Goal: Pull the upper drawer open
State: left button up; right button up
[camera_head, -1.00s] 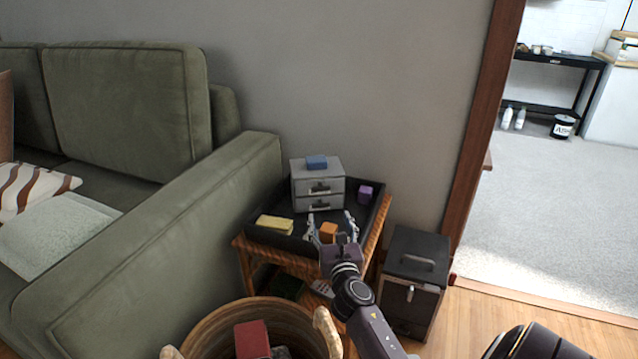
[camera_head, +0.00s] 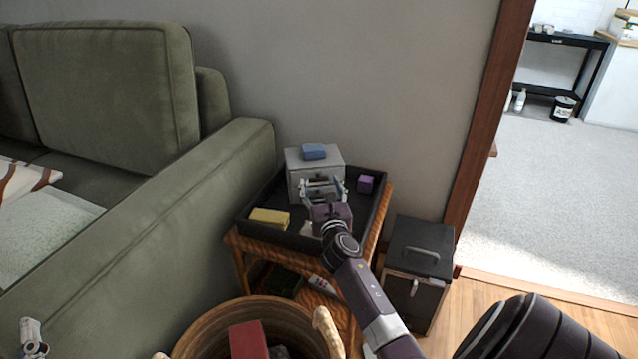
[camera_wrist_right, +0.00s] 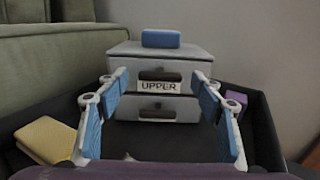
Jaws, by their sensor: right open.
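A small grey two-drawer cabinet (camera_head: 301,171) stands in a black tray (camera_head: 375,205) on a wicker side table. In the right wrist view the upper drawer (camera_wrist_right: 158,80) carries a label reading UPPER and a dark handle (camera_wrist_right: 159,75). The lower drawer (camera_wrist_right: 155,108) is below it, and both look shut. My right gripper (camera_head: 323,185) is open in front of the cabinet, its fingers spread to either side of the upper handle and apart from it. A blue block (camera_head: 313,151) lies on top of the cabinet. My left gripper (camera_head: 33,338) shows at the lower left edge.
A yellow block (camera_head: 269,218) lies left in the tray and a purple block (camera_head: 366,183) right. A wicker basket (camera_head: 205,330) is in front, a dark box (camera_head: 420,252) to the right, and the green sofa (camera_head: 150,215) to the left.

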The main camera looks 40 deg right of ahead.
pick_arm(q)
jog(key=shift+s+r+t+h, duration=0.15)
jog(key=shift+s+r+t, duration=0.15)
jog(key=shift+r, duration=0.3)
jog(key=shift+s+r+t+h, duration=0.1)
jog(key=shift+s+r+t, duration=0.2)
jog(key=shift+r, duration=0.25)
jog(key=shift+s+r+t+h, duration=0.2)
jog(key=shift+r+t, duration=0.1)
jog(key=shift+r, duration=0.3)
pick_arm(e)
jog(key=shift+x, duration=1.25)
jog(key=shift+c, duration=0.3)
grip_shut()
jog(key=p+v, duration=0.1)
jog(key=v, duration=0.2)
jog(key=shift+s+a, duration=0.15)
jog(key=shift+s, duration=0.1)
jog(key=p+v, duration=0.1)
jog(key=v, duration=0.3)
jog(key=shift+s+a, duration=0.15)
jog(key=shift+s, duration=0.1)
pick_arm(q)
notch_tip(320, 180, down, 13)
jog(key=w+a+g+y, duration=0.1)
jog(key=w+g+y, duration=0.1)
jog(key=g, duration=0.4)
jog(key=shift+w+g, duration=0.15)
jog(key=shift+g, duration=0.15)
jog(key=shift+y, duration=0.25)
